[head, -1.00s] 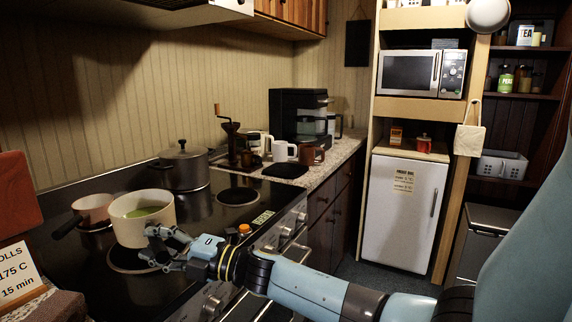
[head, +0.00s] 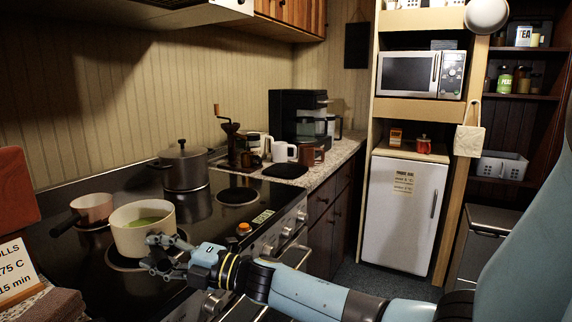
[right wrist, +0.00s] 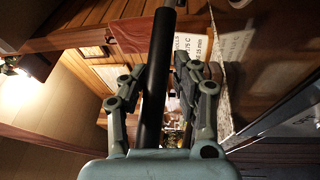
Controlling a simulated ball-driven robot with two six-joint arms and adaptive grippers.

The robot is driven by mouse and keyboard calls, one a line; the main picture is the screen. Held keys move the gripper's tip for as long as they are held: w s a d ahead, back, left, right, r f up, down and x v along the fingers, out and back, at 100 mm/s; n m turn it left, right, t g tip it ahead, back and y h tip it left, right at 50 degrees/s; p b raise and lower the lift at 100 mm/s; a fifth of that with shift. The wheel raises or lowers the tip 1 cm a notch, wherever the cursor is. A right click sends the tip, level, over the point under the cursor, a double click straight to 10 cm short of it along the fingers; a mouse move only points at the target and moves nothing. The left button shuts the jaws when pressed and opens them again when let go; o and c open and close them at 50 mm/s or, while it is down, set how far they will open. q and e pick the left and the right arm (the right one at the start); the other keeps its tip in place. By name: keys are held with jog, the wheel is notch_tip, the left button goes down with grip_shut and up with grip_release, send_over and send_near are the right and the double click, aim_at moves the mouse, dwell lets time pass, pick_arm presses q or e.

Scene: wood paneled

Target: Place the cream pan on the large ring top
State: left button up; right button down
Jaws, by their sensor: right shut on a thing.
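The cream pan (head: 128,239), with green contents, is at the front left of the black stove top. My right gripper (head: 155,254) is at the pan's near right side, shut on its dark handle. In the right wrist view the black handle (right wrist: 158,75) runs between the two fingers. A large ring (head: 112,262) shows partly under the pan, whose body hides much of it. The pan looks upright and very low over this ring; I cannot tell whether it touches. My left gripper is out of view.
A smaller pan (head: 93,208) with a dark handle stands behind left. A lidded dark pot (head: 184,168) stands at the back. The front right ring (head: 238,196) is bare. A recipe card (head: 14,272) stands at the left edge.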

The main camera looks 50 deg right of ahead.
jog(key=shift+f, duration=0.15)
jog(key=c, duration=0.9)
grip_release()
jog(key=o, duration=0.3)
jog(key=shift+f, duration=0.1)
jog(key=shift+o, duration=0.2)
jog(key=v, duration=1.2)
